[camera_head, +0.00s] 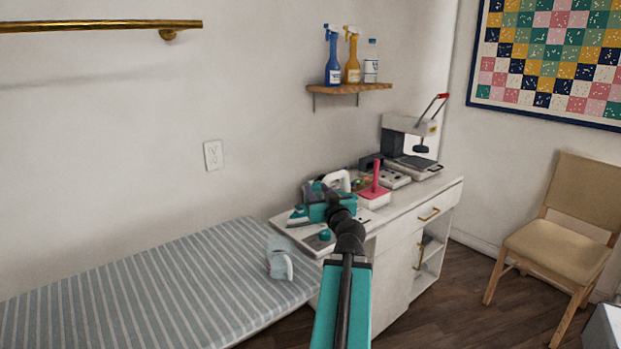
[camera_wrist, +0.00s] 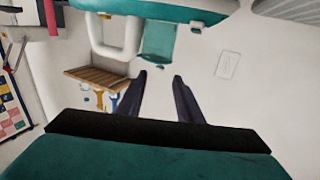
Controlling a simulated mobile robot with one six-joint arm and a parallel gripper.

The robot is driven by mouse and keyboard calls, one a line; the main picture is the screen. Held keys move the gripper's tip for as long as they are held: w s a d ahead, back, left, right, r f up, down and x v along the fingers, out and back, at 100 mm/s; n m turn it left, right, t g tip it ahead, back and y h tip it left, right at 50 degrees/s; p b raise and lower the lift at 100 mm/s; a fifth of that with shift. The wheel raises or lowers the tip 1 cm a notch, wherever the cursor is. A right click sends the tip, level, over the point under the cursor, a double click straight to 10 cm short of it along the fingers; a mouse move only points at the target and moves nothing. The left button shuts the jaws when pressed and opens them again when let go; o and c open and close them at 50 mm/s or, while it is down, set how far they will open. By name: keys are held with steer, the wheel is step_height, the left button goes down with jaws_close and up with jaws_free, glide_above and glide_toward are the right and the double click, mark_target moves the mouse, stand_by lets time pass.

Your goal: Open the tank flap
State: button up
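A teal and white steam iron station (camera_head: 297,217) stands on the left end of the white cabinet, partly hidden behind my arm. In the wrist view, which is upside down, its teal body (camera_wrist: 150,10) and white looped handle (camera_wrist: 103,50) are at the top. A teal panel, which looks like the tank flap (camera_wrist: 158,45), sticks out from the body. I cannot tell how far it is open. My gripper (camera_wrist: 158,78) is open and empty, its two dark fingers apart and pointing toward the panel. I see no contact. In the head view my arm hides the fingertips.
A striped ironing board (camera_head: 150,290) with a small pale blue jug (camera_head: 279,262) lies to the left. A pink and white object (camera_head: 374,190) and a press machine (camera_head: 412,145) stand to the right. A shelf (camera_head: 350,89) with bottles is on the wall above.

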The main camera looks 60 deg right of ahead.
mark_target(311, 183)
steer(key=shift+p+x, duration=1.15)
steer(key=shift+p, duration=2.15)
steer(key=shift+p+x, duration=0.8)
steer(key=shift+x, duration=2)
jaws_close()
